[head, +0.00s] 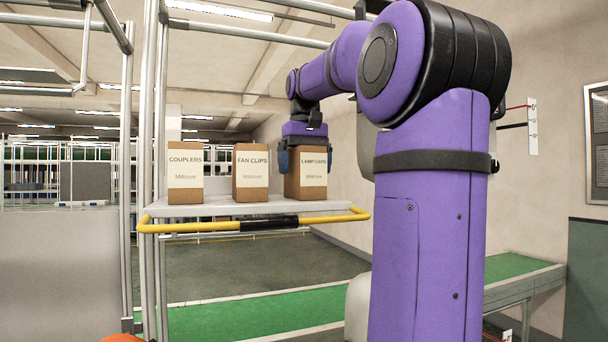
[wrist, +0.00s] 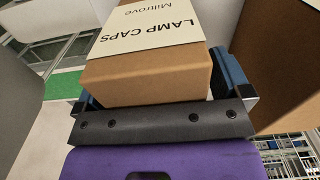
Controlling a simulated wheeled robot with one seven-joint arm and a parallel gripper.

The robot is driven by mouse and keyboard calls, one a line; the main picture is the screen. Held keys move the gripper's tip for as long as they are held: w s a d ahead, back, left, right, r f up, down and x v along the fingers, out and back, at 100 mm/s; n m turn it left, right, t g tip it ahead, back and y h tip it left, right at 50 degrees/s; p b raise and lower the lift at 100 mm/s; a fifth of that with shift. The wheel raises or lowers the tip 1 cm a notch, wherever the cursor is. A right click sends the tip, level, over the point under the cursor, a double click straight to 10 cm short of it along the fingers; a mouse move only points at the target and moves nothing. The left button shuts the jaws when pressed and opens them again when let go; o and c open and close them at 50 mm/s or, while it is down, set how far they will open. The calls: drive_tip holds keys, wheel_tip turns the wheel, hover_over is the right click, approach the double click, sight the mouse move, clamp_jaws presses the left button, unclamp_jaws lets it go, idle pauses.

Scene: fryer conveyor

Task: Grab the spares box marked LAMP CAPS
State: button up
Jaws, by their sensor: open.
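The LAMP CAPS box (head: 306,186) is a brown carton with a white label, upright at the right end of a shelf. It also fills the middle of the wrist view (wrist: 150,80), label turned upside down. In the wrist view my gripper's blue fingers (wrist: 160,92) stand on either side of the box. They are open, and whether they touch its sides I cannot tell.
The FAN CLIPS box (head: 250,187) stands just left, and the COUPLERS box (head: 185,187) stands further left. The pale shelf (head: 220,207) has a yellow rail (head: 190,227) along its front. A green conveyor (head: 250,309) runs below. Metal posts rise at the shelf's left.

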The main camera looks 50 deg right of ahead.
drive_tip(key=c, duration=1.2)
